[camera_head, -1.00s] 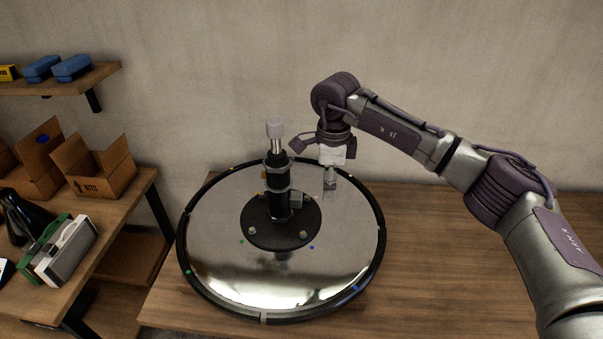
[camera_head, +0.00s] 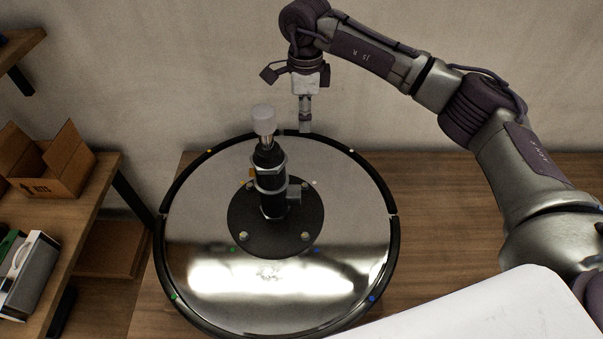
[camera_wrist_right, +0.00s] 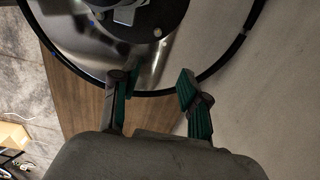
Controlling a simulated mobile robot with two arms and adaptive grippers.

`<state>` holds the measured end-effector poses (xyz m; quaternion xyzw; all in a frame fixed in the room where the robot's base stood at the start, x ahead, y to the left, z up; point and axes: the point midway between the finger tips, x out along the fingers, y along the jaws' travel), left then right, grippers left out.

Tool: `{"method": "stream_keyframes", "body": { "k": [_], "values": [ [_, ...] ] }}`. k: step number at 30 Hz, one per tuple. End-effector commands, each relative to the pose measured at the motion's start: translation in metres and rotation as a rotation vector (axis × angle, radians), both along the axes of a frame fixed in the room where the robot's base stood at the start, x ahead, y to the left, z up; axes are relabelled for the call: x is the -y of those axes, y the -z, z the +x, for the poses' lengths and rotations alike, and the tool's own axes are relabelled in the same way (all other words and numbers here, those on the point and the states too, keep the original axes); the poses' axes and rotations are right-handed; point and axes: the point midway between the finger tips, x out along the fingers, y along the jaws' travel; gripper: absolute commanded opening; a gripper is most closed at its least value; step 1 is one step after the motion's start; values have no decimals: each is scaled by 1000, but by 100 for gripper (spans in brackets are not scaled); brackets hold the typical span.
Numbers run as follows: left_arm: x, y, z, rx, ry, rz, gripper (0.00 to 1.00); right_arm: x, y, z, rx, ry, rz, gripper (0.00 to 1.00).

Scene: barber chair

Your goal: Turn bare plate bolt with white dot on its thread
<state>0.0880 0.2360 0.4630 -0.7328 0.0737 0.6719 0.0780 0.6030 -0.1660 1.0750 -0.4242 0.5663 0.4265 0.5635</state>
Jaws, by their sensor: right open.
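A round mirror-like base (camera_head: 355,225) with a black rim lies on the wooden table. A black round plate (camera_head: 272,246) with a black upright column (camera_head: 270,180) sits at its middle. Bolts show at the plate's lower left (camera_head: 243,236), lower right (camera_head: 305,236) and upper right (camera_head: 304,187). A small white dot (camera_head: 314,183) lies beside the upper right bolt; I cannot make out any thread. My right gripper (camera_head: 305,128) points down by the base's back rim, empty. In the right wrist view its fingers (camera_wrist_right: 156,84) are apart, with a plate bolt (camera_wrist_right: 158,32) beyond. My left gripper is not in view.
The column, with its pale cap (camera_head: 263,120), stands up left of my right gripper. A shelf with an open cardboard box (camera_head: 55,170) stands at the left. The wall is close behind the base. The table (camera_head: 440,215) is bare at the right.

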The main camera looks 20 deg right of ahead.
Motion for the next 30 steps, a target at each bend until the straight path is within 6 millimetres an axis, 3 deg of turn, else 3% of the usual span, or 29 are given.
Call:
{"method": "stream_keyframes", "body": {
  "k": [8, 13, 21, 30],
  "values": [
    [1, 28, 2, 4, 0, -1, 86, 0, 29, 0, -1, 0, 0, 45],
    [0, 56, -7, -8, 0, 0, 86, 0, 56, -1, -1, 0, -1, 45],
    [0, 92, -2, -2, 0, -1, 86, 0, 92, -1, 0, 0, 0, 45],
    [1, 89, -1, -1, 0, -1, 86, 0, 113, -1, -4, 0, -1, 45]
  ]
}}
